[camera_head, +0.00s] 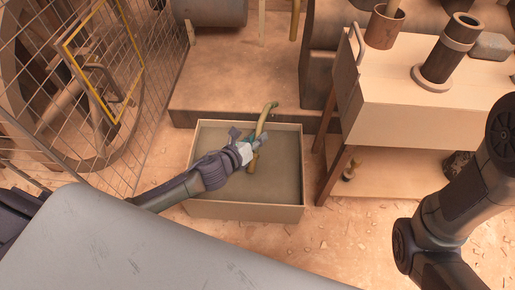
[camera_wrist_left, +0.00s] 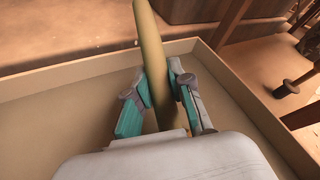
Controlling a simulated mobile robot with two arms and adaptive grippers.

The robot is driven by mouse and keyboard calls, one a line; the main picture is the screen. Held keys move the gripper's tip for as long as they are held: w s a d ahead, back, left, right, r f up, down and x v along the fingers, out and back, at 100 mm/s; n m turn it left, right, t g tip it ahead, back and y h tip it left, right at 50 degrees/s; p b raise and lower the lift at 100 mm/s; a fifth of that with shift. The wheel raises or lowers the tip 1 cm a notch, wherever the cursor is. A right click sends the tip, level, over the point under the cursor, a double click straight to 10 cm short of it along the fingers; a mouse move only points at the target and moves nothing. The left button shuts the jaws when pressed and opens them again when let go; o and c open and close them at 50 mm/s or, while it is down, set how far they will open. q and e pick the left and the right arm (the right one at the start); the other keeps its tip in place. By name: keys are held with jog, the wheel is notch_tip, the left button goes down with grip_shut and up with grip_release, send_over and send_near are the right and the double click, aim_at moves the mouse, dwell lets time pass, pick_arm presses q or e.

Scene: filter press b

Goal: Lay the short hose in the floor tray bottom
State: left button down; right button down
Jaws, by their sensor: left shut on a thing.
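The short hose (camera_head: 264,119) is olive-yellow, with a bent upper end, and shows over the floor tray (camera_head: 208,209). The tray is a shallow beige box on the ground. My left gripper (camera_head: 252,146) is over the tray and shut on the hose. In the left wrist view, the hose (camera_wrist_left: 151,50) runs between the two teal-padded fingers of the gripper (camera_wrist_left: 158,100), and the tray wall (camera_wrist_left: 82,63) lies behind it. I cannot tell whether the hose touches the tray bottom. The right gripper is out of view; only my right arm shows at the right.
A wire mesh fence (camera_head: 150,60) with a yellow frame stands left of the tray. A cart (camera_head: 400,112) with a brown pot (camera_head: 384,28) and a dark flanged pipe (camera_head: 447,52) stands to the right. A low step (camera_head: 225,85) lies behind the tray.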

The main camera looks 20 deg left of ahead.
pick_arm(q)
notch_tip(320, 180, down, 4)
jog(key=b, duration=0.3)
jog(key=shift+r, duration=0.2)
jog(key=c, duration=1.5)
grip_release()
jog(key=shift+f, duration=0.2)
jog(key=o, duration=0.5)
jog(key=shift+c, duration=0.2)
